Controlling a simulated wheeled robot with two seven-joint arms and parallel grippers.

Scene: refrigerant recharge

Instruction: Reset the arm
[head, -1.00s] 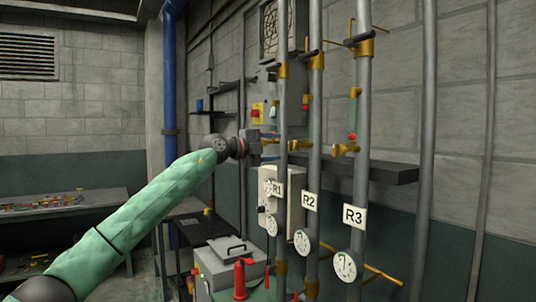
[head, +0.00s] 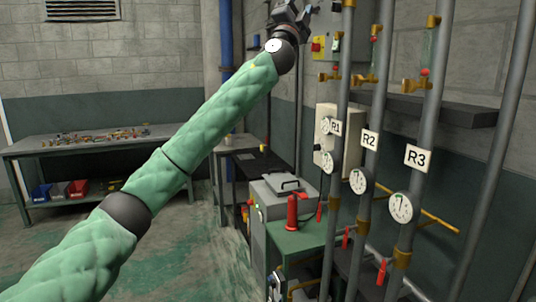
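My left arm (head: 222,110), in a green quilted sleeve, comes in from the lower left and reaches up to the top edge of the head view. My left gripper (head: 291,12) is dark and partly cut off by that edge. It is left of the R1 pipe in the picture. Its fingers are not clear enough to tell whether it is open or shut, and I see nothing held. My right arm and gripper are out of view.
Grey pipes with labels R1 (head: 336,128), R2 (head: 369,139) and R3 (head: 418,158), gauges (head: 401,207) and brass valves stand at the right. A red cylinder (head: 292,213) stands beside a grey box (head: 285,195). A workbench (head: 95,147) is at the left, with open floor before it.

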